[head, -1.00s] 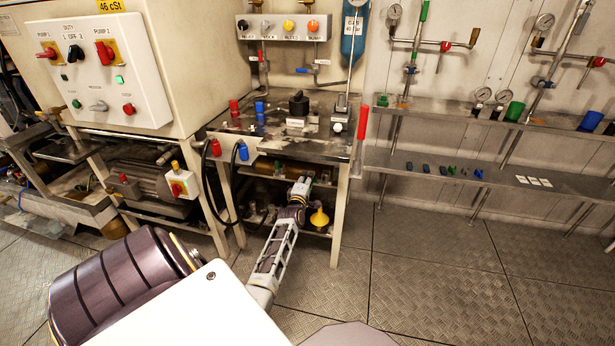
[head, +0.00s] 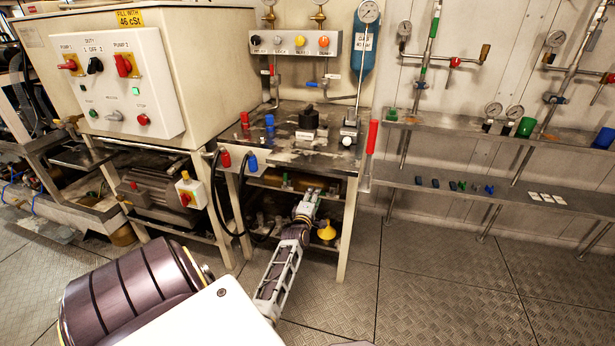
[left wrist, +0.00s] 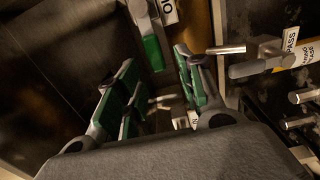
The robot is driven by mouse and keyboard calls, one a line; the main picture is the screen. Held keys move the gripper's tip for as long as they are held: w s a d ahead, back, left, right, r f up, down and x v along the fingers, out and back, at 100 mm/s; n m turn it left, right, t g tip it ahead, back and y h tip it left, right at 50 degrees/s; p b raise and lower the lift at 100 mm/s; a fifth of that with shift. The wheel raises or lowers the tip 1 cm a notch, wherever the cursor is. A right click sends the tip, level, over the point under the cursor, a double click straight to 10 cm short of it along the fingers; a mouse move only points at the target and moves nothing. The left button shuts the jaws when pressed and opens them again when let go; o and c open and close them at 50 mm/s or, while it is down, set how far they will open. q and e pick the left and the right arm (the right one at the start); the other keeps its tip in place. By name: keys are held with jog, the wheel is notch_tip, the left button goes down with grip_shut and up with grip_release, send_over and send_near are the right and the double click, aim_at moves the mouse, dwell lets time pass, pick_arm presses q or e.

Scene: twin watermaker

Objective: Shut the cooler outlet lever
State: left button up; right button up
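In the head view my left gripper (head: 308,203) reaches under the steel bench, where its fingertips are hard to make out. In the left wrist view the left gripper (left wrist: 155,62) is open, its green-padded fingers spread apart. A lever with a green handle (left wrist: 153,52) shows at the gap between the fingertips, with no clear contact. A white tag (left wrist: 168,11) beside it is cut off; only an "O" can be read, so I cannot confirm it is the cooler outlet lever. In the head view the lever is not distinguishable. My right gripper is out of view.
A grey-handled lever (left wrist: 258,66) with a yellow-and-white tag reading "PASS" is to the right, near several metal stubs. The bench (head: 340,158) overhangs my left arm. A yellow funnel (head: 326,230) stands close to the gripper. Black hoses (head: 241,205) hang left. Floor to the right is clear.

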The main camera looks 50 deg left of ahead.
pick_arm(q)
jog(key=v, duration=0.8)
jog(key=shift+s, duration=0.25)
jog(key=shift+d, duration=0.2)
dwell(0.4)
